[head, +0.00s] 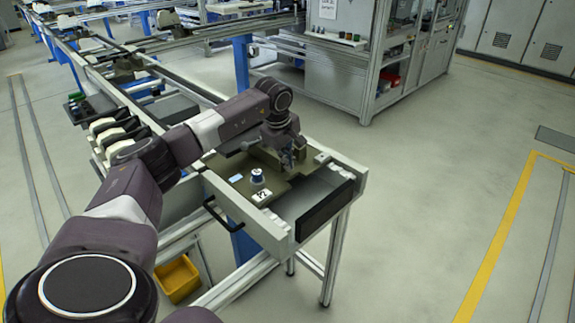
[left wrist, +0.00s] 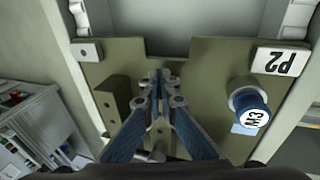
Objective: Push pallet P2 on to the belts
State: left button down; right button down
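Pallet P2 (head: 240,187) is an olive plate with a white P2 label, lying flat between the rails at the near end of the line. The left wrist view shows it from above (left wrist: 112,60), with a notch in one edge. A blue and white capped piece (head: 257,177) stands on it near the label; it also shows in the left wrist view (left wrist: 248,103). My left gripper (head: 291,163) is over the pallet, and its fingertips (left wrist: 158,76) are together with nothing seen between them, near the notch. Whether they touch the pallet is unclear. My right gripper is out of view.
White belt pieces (left wrist: 298,18) show along both rails beyond the pallet's edge. A dark end plate (head: 325,210) and a black handle (head: 217,217) are at the line's end. A yellow bin (head: 177,279) sits below. The floor to the right is clear.

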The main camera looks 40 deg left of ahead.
aim_at(274, 153)
pick_arm(q)
jog(key=shift+w+a, duration=0.1)
jog(key=shift+a, duration=1.15)
jog(key=shift+w+a, duration=0.15)
jog(key=shift+a, duration=1.95)
jog(key=shift+d+r+p, duration=0.35)
jog(key=shift+r+p, duration=0.05)
jog(key=shift+p, duration=0.15)
jog(key=shift+d+r+p, duration=0.3)
jog(key=shift+d+p, duration=0.1)
jog(key=shift+d, duration=0.2)
jog(key=shift+d+r+p, duration=0.3)
jog(key=shift+d+p, duration=0.1)
jog(key=shift+d, duration=0.2)
notch_tip(274, 153, up, 8)
jog(key=p, duration=0.6)
